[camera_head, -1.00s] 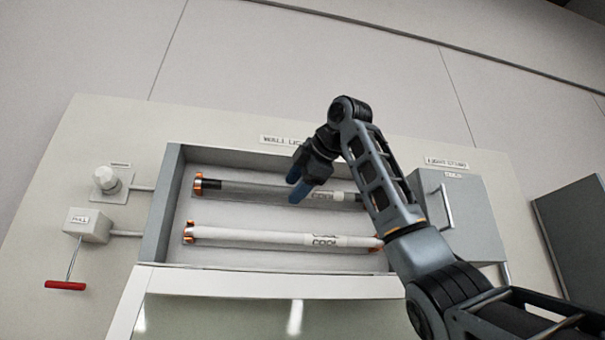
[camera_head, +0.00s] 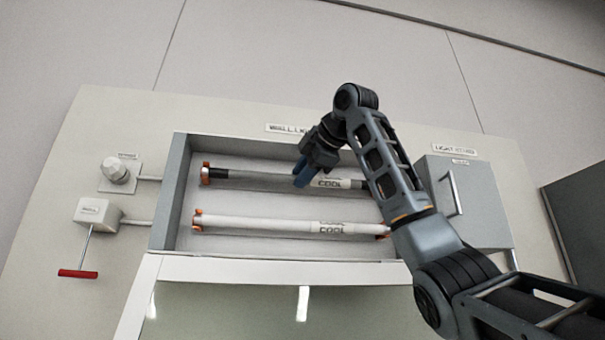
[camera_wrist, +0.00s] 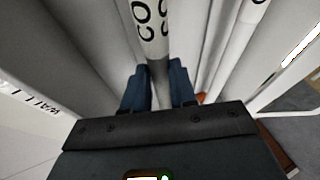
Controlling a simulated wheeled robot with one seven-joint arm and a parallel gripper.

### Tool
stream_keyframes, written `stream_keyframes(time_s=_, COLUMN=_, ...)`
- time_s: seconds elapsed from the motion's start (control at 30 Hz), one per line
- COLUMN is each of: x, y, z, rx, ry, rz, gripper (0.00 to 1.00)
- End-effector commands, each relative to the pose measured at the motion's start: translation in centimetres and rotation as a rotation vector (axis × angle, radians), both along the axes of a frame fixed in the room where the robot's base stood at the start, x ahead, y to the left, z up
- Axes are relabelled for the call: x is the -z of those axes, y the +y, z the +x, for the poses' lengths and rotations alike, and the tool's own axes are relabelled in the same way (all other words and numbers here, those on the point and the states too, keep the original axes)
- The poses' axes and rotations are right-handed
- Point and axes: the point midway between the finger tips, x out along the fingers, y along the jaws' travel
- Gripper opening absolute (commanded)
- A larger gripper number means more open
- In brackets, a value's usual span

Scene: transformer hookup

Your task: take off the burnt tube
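The burnt tube (camera_head: 255,181) is the upper of two tubes in the wall box. It is grey with blackened ends, a white "COOL" label and an orange cap at its left end. My gripper (camera_head: 302,176) is at this tube, left of its label, and hides part of it. In the wrist view my two blue fingers (camera_wrist: 160,85) stand apart on either side of the tube (camera_wrist: 152,35), with narrow gaps; firm contact is not visible. The lower tube (camera_head: 270,226) is clean white, with orange end caps.
The open box (camera_head: 170,205) has raised walls, with a white-framed cover (camera_head: 270,271) hanging below. Left are a round knob (camera_head: 116,171) and a switch box (camera_head: 97,212) with a red-handled lever (camera_head: 78,273). Right is a grey cabinet (camera_head: 480,205) with a handle, near my arm.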

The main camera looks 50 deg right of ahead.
Motion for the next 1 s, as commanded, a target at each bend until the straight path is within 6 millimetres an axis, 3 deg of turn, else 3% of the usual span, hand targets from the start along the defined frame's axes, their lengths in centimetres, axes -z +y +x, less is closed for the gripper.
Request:
stream_keyframes(time_s=0.23, x=-0.02, y=0.01, z=-0.02, rx=0.0, ry=0.0, rz=-0.001, gripper=0.0)
stream_keyframes(time_s=1.0, x=-0.02, y=0.66, z=-0.91, rx=-0.001, ry=0.0, rz=-0.003, gripper=0.0)
